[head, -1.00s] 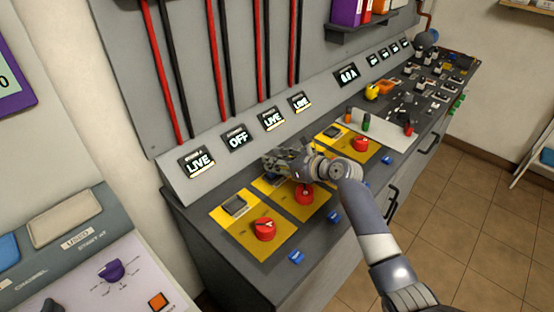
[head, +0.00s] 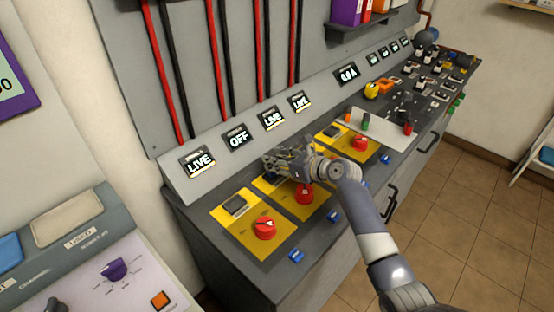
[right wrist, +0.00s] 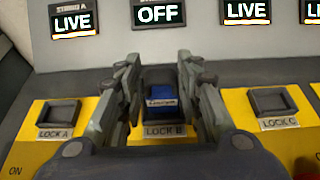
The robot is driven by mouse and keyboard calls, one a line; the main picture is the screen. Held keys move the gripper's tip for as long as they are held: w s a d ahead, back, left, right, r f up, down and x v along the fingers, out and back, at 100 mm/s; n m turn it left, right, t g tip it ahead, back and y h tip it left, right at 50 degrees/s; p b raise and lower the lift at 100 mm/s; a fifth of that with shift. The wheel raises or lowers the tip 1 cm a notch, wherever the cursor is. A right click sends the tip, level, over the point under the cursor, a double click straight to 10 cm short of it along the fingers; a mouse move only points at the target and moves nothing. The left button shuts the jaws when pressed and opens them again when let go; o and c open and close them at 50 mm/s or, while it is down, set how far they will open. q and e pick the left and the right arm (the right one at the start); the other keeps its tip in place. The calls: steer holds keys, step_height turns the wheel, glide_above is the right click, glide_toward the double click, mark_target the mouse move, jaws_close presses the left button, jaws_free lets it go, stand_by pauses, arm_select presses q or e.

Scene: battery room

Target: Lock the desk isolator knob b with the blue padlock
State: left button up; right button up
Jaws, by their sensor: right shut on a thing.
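My right gripper (head: 276,163) is over the second yellow panel from the left. In the right wrist view its two fingers (right wrist: 160,66) stand on either side of the blue padlock (right wrist: 162,106), shut on it. The padlock is at the dark socket labelled LOCK B (right wrist: 165,131); I cannot tell how firmly it sits there. The red isolator knob b (head: 304,194) is just in front of the gripper, partly covered by it. The display above B (right wrist: 159,14) reads OFF. My left gripper is not in view.
LOCK A (right wrist: 58,114) and LOCK C (right wrist: 271,103) sockets flank LOCK B. Red knobs (head: 265,228) (head: 360,143) are on neighbouring panels. Small blue pieces (head: 296,257) lie along the desk's front edge. The other displays nearby (head: 199,162) read LIVE.

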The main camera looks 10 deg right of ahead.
steer(key=shift+p, duration=0.5)
steer(key=shift+f+b, duration=0.3)
steer(key=shift+f, duration=0.25)
steer(key=o, duration=0.8)
steer(key=shift+o, duration=0.2)
